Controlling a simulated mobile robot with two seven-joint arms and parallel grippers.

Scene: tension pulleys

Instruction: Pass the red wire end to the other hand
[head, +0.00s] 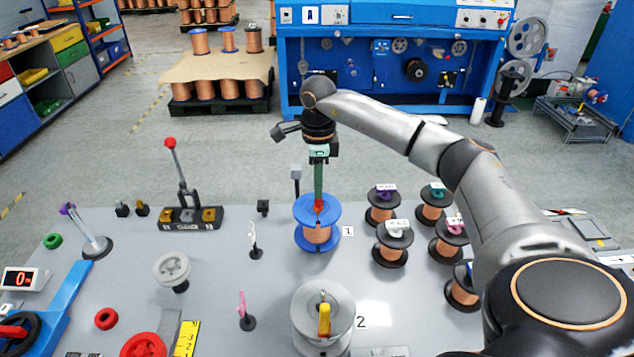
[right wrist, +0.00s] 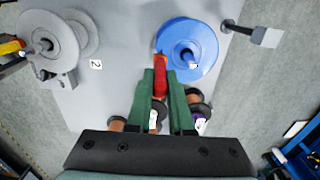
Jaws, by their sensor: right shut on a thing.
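The red wire end (head: 318,207) is at the upper side of the blue spool (head: 317,234), which is wound with copper wire and stands by the label 1. My right gripper (head: 319,203) reaches down from above with its green fingers and is shut on the red wire end. In the right wrist view, the red wire end (right wrist: 160,80) sits between the green fingertips (right wrist: 161,90), close beside the blue spool (right wrist: 189,50). The fingers hide part of it. My left gripper is not in view.
A grey spool (head: 323,305) with a yellow wire end (head: 324,320) stands in front by the label 2. Several black-flanged copper spools (head: 390,243) stand to the right. A lever press (head: 190,215) and small posts stand to the left. Bare table (head: 205,270) lies between.

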